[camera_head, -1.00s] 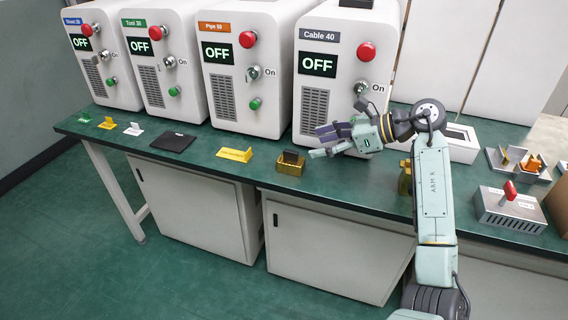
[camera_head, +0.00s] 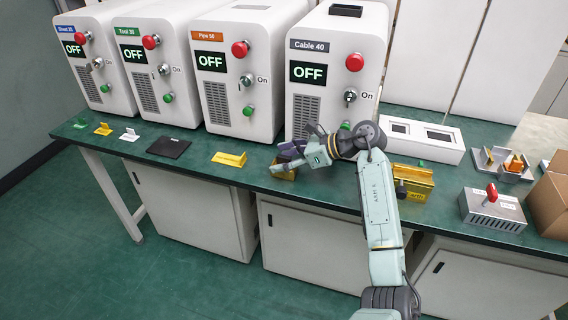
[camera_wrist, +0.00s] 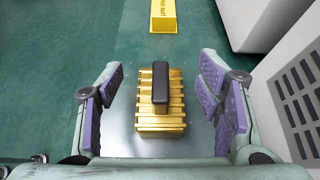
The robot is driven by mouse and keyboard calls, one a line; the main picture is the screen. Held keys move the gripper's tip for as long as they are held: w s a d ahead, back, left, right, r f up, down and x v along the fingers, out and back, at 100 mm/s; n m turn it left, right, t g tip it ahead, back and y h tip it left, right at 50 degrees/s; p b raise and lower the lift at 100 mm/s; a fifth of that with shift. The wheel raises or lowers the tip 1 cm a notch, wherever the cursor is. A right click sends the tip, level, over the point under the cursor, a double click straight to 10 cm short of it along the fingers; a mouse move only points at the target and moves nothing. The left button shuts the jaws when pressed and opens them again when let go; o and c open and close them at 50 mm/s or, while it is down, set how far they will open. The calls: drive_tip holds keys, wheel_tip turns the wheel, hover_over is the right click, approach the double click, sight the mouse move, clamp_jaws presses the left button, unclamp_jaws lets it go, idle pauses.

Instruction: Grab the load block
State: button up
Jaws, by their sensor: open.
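A ribbed gold block with a black bar handle on top, which I take for the load block, lies in the wrist view (camera_wrist: 160,122) between my open fingers. Bare counter shows on both sides of it, so the fingers do not touch it. In the head view the block (camera_head: 286,173) sits near the counter's front edge, partly hidden by my gripper (camera_head: 284,158). In the wrist view my gripper (camera_wrist: 160,88) has its purple pads spread wide, left and right of the block. I cannot tell its exact height above the block.
A yellow sign (camera_head: 229,158) stands left of the block and shows in the wrist view (camera_wrist: 163,15). The Cable 40 machine (camera_head: 337,75) stands close behind. Another gold piece (camera_head: 412,183) is to the right, before a white slotted box (camera_head: 424,139). A black mat (camera_head: 169,147) lies farther left.

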clamp_jaws()
idle(0.8)
